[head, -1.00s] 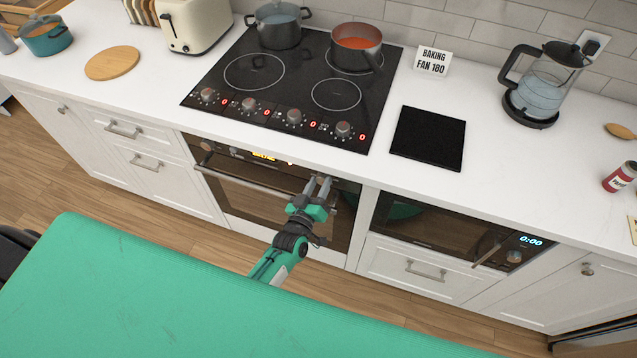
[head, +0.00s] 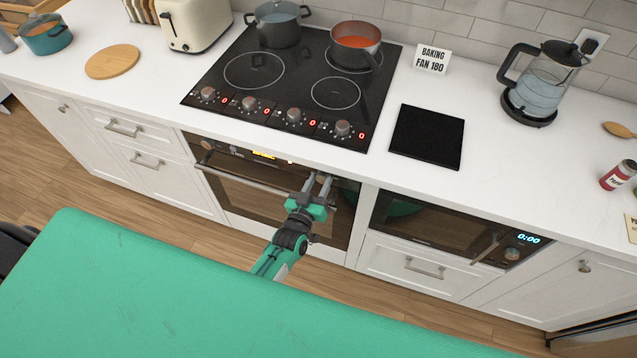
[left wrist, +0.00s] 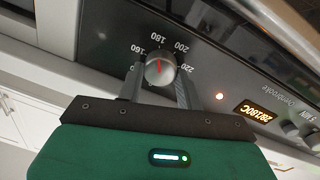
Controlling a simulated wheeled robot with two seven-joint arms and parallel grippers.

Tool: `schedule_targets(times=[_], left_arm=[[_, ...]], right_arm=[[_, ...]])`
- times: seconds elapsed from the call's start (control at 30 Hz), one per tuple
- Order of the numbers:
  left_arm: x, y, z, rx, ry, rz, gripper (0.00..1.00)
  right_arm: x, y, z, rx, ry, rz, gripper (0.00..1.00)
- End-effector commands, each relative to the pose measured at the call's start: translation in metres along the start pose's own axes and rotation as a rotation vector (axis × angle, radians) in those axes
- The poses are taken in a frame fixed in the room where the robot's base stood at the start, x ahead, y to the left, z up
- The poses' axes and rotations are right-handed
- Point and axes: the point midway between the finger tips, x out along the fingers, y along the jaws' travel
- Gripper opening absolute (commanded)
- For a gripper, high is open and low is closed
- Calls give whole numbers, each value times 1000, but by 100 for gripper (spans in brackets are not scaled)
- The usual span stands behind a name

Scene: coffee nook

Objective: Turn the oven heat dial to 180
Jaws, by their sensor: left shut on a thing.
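The oven heat dial (left wrist: 160,69) is a round grey knob with a red pointer mark, on the dark oven panel. Figures 160, 180, 200 and 220 ring it, and the pointer lies roughly toward 180. My left gripper (left wrist: 160,88) is shut on the dial, one finger on each side. In the head view my left gripper (head: 318,184) reaches the right end of the oven (head: 245,196) panel, and the dial is mostly hidden by it. An amber display (left wrist: 262,114) on the panel appears to include 180C. My right gripper is not in view.
The oven door handle (head: 240,178) runs just below the panel. The hob (head: 290,90) with two pots sits above, and a sign (head: 431,60) reads BAKING FAN 180. A microwave (head: 440,228) is to the right. A green surface (head: 180,300) fills the foreground.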

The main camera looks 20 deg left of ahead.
Motion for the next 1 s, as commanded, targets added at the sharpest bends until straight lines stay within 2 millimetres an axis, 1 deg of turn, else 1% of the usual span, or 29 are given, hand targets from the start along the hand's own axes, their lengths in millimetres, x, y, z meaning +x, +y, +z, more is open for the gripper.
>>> schedule_targets(times=[0.03, 0.13, 0.43, 0.57, 0.67, 1.0], left_arm=[[-1, 0, 2, 0, -3, 0, 38], [-1, 0, 1, -1, -3, 0, 58], [-1, 0, 1, -1, -1, 0, 58], [-9, 0, 2, -1, -2, 0, 58], [-22, -1, 3, -1, -2, 0, 58], [-86, -1, 4, -1, -4, 0, 58]], right_arm=[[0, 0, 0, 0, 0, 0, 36], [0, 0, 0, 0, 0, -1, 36], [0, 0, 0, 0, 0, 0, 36], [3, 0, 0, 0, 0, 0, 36], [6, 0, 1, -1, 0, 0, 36], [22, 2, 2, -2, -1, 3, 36]])
